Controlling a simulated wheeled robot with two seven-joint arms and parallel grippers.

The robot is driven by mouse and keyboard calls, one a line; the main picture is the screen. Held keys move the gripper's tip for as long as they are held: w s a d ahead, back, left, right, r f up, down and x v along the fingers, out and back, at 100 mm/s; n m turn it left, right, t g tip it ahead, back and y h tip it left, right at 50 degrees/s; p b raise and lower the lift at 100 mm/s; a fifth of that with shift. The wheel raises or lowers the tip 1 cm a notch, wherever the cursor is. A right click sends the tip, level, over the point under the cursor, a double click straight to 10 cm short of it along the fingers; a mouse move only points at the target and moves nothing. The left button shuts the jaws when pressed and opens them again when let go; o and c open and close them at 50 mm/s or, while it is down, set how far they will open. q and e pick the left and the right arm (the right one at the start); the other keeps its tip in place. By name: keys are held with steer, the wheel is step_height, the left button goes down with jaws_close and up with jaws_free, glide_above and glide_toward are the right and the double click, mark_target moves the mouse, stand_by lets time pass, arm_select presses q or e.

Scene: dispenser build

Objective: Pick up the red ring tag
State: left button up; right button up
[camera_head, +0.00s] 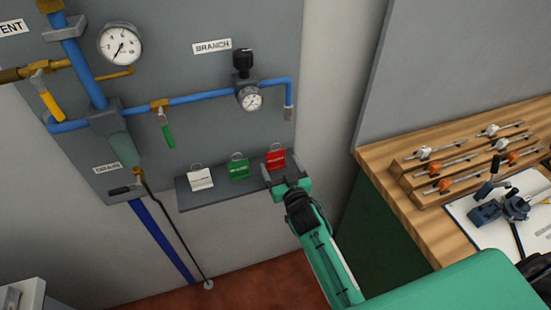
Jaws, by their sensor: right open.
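The red ring tag (276,158) stands upright at the right end of a small grey shelf (220,192) on the wall panel, with a wire ring at its top. My right gripper (281,175) is open, just in front of and below the red tag, with its fingertips close to the tag's lower part. I cannot tell whether they touch or straddle it. A green ring tag (238,168) and a white ring tag (200,179) stand to the left on the same shelf. My left gripper is not in view.
Above the shelf are blue pipes (200,97), a pressure gauge (121,44), a regulator (247,88) and a green-handled valve (167,130). A wooden workbench (420,230) with a rack of tools (465,160) and a blue clamp-like device (500,208) stands at right.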

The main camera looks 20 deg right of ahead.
mark_target(276, 158)
steer(key=shift+w+r, duration=0.2)
steer(key=shift+w, duration=0.1)
steer(key=w, duration=0.1)
steer(key=w+p, duration=0.2)
steer(key=shift+w+a+r, duration=0.2)
steer(key=shift+a+r, duration=0.05)
steer(key=shift+r, duration=0.1)
steer(key=shift+w+f, duration=0.15)
steer(key=shift+w, duration=0.5)
steer(key=shift+c, duration=0.2)
steer(key=c, duration=1)
